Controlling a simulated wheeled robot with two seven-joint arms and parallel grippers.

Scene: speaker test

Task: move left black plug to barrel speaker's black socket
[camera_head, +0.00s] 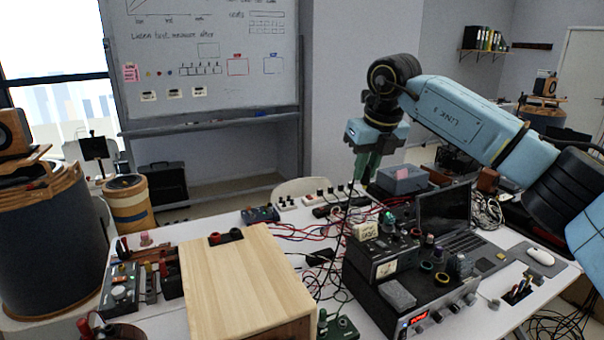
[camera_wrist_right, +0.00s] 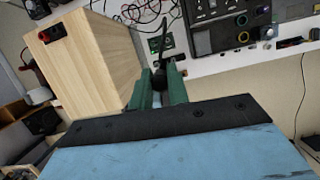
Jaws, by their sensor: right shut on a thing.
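My right gripper (camera_head: 367,167) is raised above the back of the table. In the right wrist view its green fingers (camera_wrist_right: 160,82) are shut on a small black plug (camera_wrist_right: 159,76). A dark cable runs off from the plug. A pale wooden box (camera_head: 240,285) carries a black and red socket pair (camera_head: 225,237) on its top; the pair also shows in the right wrist view (camera_wrist_right: 52,33), apart from the gripper. A large grey barrel-shaped body (camera_head: 50,245) with wooden rims stands at the far left; no socket is distinguishable on it. My left gripper is out of view.
A black instrument box (camera_head: 375,300) with knobs and an open laptop (camera_head: 445,215) occupy the table's right side. Red and dark cables (camera_head: 300,235) tangle behind the wooden box. Small electrical devices (camera_head: 120,290) stand left of it. The air around the raised gripper looks clear.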

